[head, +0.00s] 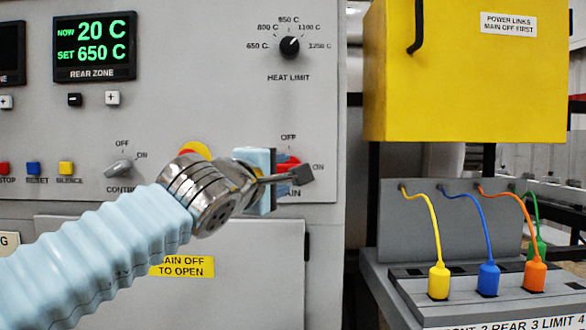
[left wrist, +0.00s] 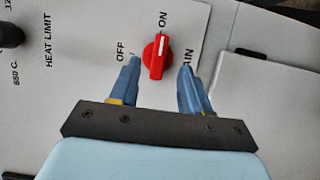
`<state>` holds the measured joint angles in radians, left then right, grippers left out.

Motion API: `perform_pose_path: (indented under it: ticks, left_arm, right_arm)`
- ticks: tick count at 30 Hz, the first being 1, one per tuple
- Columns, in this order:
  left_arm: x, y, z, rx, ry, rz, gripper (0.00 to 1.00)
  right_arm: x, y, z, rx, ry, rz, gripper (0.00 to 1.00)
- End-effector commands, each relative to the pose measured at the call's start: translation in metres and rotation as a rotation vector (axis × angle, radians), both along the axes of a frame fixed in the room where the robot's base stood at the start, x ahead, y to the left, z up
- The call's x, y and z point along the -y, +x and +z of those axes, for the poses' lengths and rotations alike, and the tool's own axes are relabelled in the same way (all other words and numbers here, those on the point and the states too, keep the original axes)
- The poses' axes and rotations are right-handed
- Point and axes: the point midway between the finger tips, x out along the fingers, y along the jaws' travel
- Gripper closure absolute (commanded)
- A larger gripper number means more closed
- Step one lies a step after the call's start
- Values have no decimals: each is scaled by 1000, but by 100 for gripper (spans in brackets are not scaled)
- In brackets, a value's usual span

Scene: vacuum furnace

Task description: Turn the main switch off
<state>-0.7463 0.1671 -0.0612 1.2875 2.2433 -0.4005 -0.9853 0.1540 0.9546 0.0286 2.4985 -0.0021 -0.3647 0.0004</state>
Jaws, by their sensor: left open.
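The main switch is a red knob (left wrist: 156,58) on the grey panel, with OFF and ON marks. In the left wrist view its white pointer line points toward ON. In the head view my gripper mostly hides the switch; a bit of red (head: 287,160) shows between OFF and ON. My left gripper (left wrist: 160,64) is open. Its two blue fingers lie on either side of the knob in the left wrist view; I cannot tell whether they touch it. In the head view the left gripper (head: 284,178) is right at the switch. My right gripper is not in view.
The control switch (head: 120,167) and small buttons (head: 34,168) sit left on the panel. The heat limit dial (head: 289,47) is above. A yellow box (head: 465,75) and a grey stand with colored plugs (head: 439,281) are to the right.

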Motion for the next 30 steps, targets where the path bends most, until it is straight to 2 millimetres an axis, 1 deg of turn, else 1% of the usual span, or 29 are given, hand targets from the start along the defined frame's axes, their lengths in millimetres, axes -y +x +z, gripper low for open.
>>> perform_pose_path:
  ticks: [1, 3, 6, 9, 12, 15, 22, 23, 30]
  left_arm:
    - [6, 12, 2, -2, 0, 0, 53]
    - [11, 26, 2, -2, 1, 1, 53]
    - [19, 43, 2, -1, 0, 0, 53]
    - [23, 56, 2, -1, 0, 0, 53]
    - [27, 63, 1, 0, -1, 0, 53]
    - [28, 67, 0, 0, 1, 0, 53]
    - [28, 67, 0, 0, 1, 0, 53]
    - [28, 67, 0, 0, 1, 0, 56]
    - [28, 67, 0, 0, 0, -1, 93]
  right_arm:
    - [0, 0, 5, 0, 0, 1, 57]
    - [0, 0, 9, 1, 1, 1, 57]
    - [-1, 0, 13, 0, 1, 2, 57]
    - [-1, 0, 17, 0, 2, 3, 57]
    - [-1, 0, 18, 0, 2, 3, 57]
    - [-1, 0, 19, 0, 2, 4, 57]
    - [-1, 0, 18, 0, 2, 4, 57]
    - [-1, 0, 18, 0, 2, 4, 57]
    - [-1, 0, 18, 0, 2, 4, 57]
